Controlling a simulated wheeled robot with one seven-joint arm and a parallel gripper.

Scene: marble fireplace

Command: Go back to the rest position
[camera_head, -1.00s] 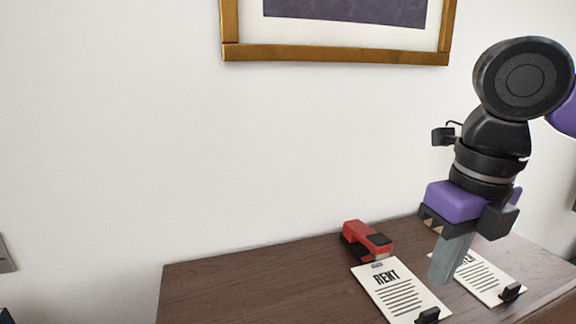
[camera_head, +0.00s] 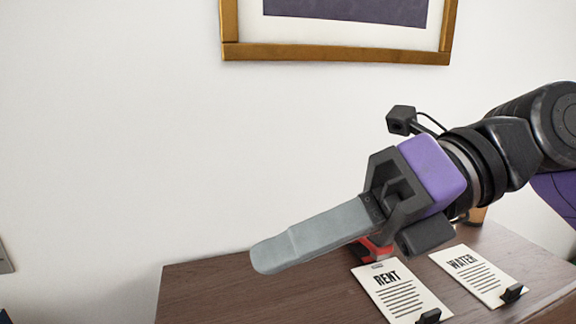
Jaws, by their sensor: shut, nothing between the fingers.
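My gripper (camera_head: 268,258) reaches in from the right, above the dark wooden surface (camera_head: 215,290), and points to the left and slightly down. Its long grey fingers are shut together with nothing between them. A red stapler (camera_head: 374,250) is on the surface behind my gripper and is mostly hidden by it. A sheet marked RENT (camera_head: 398,292) lies in front of the stapler. A sheet marked WATER (camera_head: 472,272) lies to its right.
A black clip (camera_head: 428,316) sits at the lower edge of the RENT sheet, and another (camera_head: 513,293) at the WATER sheet. A tan object (camera_head: 477,215) shows partly behind my arm. A gold picture frame (camera_head: 335,54) hangs on the white wall. The surface's left part is clear.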

